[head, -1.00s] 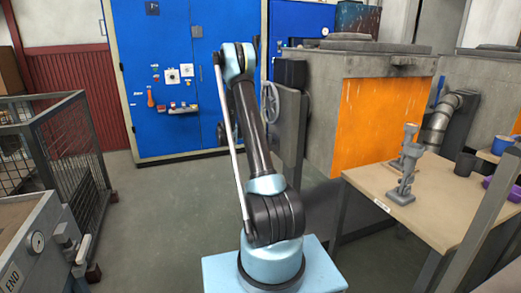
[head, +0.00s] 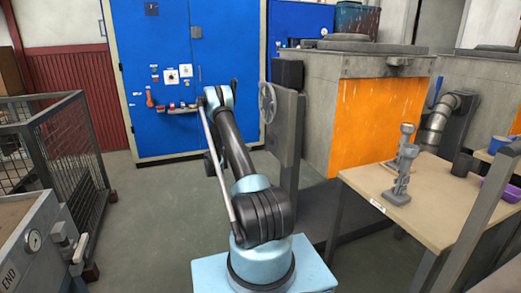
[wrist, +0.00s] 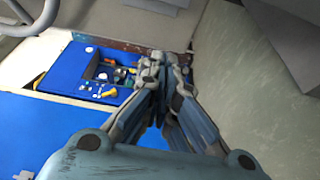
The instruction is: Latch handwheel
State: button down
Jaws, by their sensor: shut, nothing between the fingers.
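The handwheel (head: 267,102) is a grey spoked ring on the side of a grey upright post (head: 288,125), left of the furnace with the orange front. Part of a grey ring, likely the same wheel, shows at the top left of the wrist view (wrist: 42,18). My gripper (wrist: 163,62) is shut and empty in the wrist view, apart from the ring, which lies to its upper left. In the head view my gripper is mostly hidden behind my arm, left of the wheel. The latch itself cannot be made out.
A blue cabinet (head: 165,60) with switches stands behind my arm. The furnace's orange panel (head: 375,115) and a wooden table (head: 440,205) with grey fixtures are at right. A wire cage (head: 65,140) stands at left. Open floor (head: 150,220) lies between.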

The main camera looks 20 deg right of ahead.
aim_at(269, 143)
dwell(0.3)
jog(key=d, duration=0.9)
jog(key=shift+s+d, duration=0.2)
jog(key=shift+d, duration=0.05)
